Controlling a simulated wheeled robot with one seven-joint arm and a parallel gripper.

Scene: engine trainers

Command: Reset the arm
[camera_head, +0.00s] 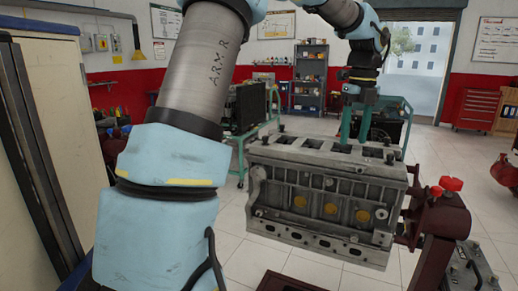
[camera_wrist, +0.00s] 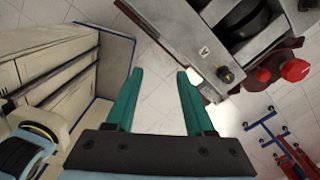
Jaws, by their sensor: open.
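My gripper (camera_head: 354,138) is open with its two green fingers apart and nothing between them. In the head view the fingers point down at the far edge of the grey engine block (camera_head: 325,205), and their tips overlap its top there. In the wrist view my gripper (camera_wrist: 160,72) has bare floor between its fingers, and the block (camera_wrist: 190,38) lies beyond them to the upper right. I see no contact with it. My arm is bent, with its large links crossing the left of the head view.
The block is held on a dark red engine stand (camera_head: 440,222) with red knobs at the right. A pale cabinet (camera_head: 30,130) stands close on the left. A shelf (camera_head: 309,78) and a red tool chest (camera_head: 475,110) stand at the back. Tiled floor is open around the stand.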

